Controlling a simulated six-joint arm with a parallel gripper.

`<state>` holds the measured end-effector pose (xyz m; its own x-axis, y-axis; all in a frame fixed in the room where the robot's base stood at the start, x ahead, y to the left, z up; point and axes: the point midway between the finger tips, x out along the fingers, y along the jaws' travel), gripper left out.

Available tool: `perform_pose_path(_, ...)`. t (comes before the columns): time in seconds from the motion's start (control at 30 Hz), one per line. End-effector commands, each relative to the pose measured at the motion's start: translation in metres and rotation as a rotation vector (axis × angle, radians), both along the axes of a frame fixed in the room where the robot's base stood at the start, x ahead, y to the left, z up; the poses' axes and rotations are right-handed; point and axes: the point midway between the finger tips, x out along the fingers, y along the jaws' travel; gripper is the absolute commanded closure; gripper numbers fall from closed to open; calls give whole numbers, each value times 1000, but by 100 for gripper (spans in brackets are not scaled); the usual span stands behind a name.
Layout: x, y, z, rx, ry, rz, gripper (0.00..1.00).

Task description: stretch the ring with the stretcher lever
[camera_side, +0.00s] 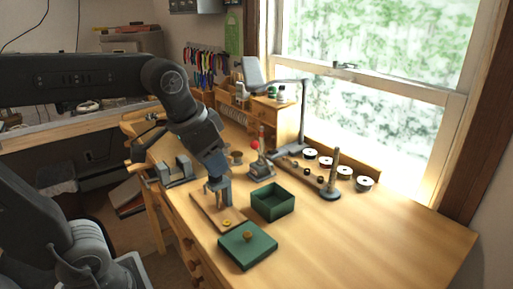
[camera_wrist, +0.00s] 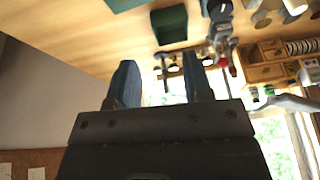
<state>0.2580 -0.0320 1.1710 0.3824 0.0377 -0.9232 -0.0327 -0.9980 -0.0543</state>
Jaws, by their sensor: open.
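The stretcher (camera_side: 262,170) is a small grey stand on the bench with an upright lever topped by a red ball (camera_side: 255,146). It also shows in the wrist view (camera_wrist: 221,35), beyond my fingers. A small gold ring-like piece (camera_side: 227,222) lies on a flat wooden board (camera_side: 207,213); it is too small to tell in detail. My gripper (camera_side: 219,203) points down over the board, behind the gold piece and to the left of the stretcher. Its two blue fingers (camera_wrist: 160,82) are apart, and no held object shows between them.
An open green box (camera_side: 272,208) stands right of my gripper, and a green lid-like block (camera_side: 240,254) with a round knob lies in front. A tapered post (camera_side: 333,172) on a dark base stands farther right, near several spools. The bench's right front is clear.

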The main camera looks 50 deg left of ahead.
Motion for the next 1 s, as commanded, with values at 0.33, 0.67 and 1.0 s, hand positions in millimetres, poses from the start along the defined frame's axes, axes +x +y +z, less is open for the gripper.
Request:
perform_pose_path(0.33,129,59,47,70,230,-60,54)
perform_pose_path(0.67,196,107,40,82,372,-101,54)
perform_pose_path(1.0,201,114,12,81,389,-108,54)
